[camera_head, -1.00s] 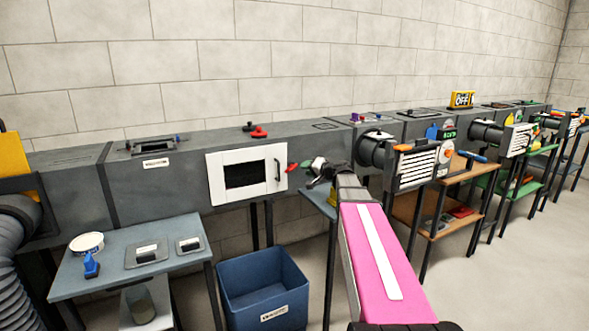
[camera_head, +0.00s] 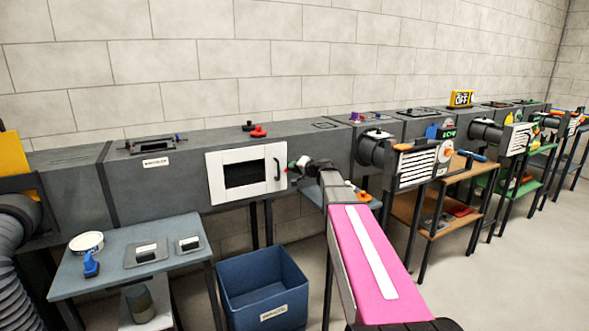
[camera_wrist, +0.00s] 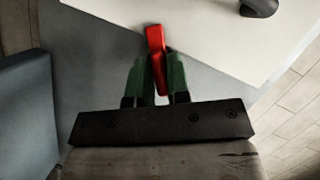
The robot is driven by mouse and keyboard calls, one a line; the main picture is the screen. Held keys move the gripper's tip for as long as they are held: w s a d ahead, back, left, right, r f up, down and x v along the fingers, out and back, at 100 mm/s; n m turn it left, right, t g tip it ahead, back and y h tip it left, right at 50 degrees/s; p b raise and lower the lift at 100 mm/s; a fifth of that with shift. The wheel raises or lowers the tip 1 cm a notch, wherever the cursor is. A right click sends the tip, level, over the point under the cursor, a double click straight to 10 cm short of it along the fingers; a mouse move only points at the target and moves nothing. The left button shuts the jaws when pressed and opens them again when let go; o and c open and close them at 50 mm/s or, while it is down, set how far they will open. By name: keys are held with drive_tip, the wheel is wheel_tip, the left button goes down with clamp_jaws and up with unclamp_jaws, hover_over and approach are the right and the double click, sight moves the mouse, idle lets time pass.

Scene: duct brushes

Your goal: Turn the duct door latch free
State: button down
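The white duct door (camera_head: 215,183) with a dark window and black handle (camera_head: 277,168) is on the grey duct's front and looks closed in the head view. The red latch (camera_wrist: 156,42) shows in the wrist view, its upper end over the edge of the white door panel (camera_wrist: 220,40). My gripper (camera_wrist: 157,62) has its green fingers on either side of the latch's lower part. Whether both fingers press on it is unclear. In the head view my gripper (camera_head: 296,167) is at the door's right edge and hides most of the latch.
A blue bin (camera_head: 262,285) stands on the floor below the door. A grey-blue table (camera_head: 190,226) with a tape roll and small items is at the left. Black and red knobs (camera_head: 257,130) sit on top of the duct. More duct stations and shelves line the right.

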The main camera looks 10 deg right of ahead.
idle(0.4)
drive_tip(key=n+h, duration=0.2)
drive_tip(key=n, duration=0.2)
drive_tip(key=n+h, duration=0.3)
drive_tip(key=n, duration=0.1)
drive_tip(key=shift+a, duration=0.1)
idle(0.4)
drive_tip(key=shift+t, duration=0.3)
drive_tip(key=c, duration=1.2)
unclamp_jaws()
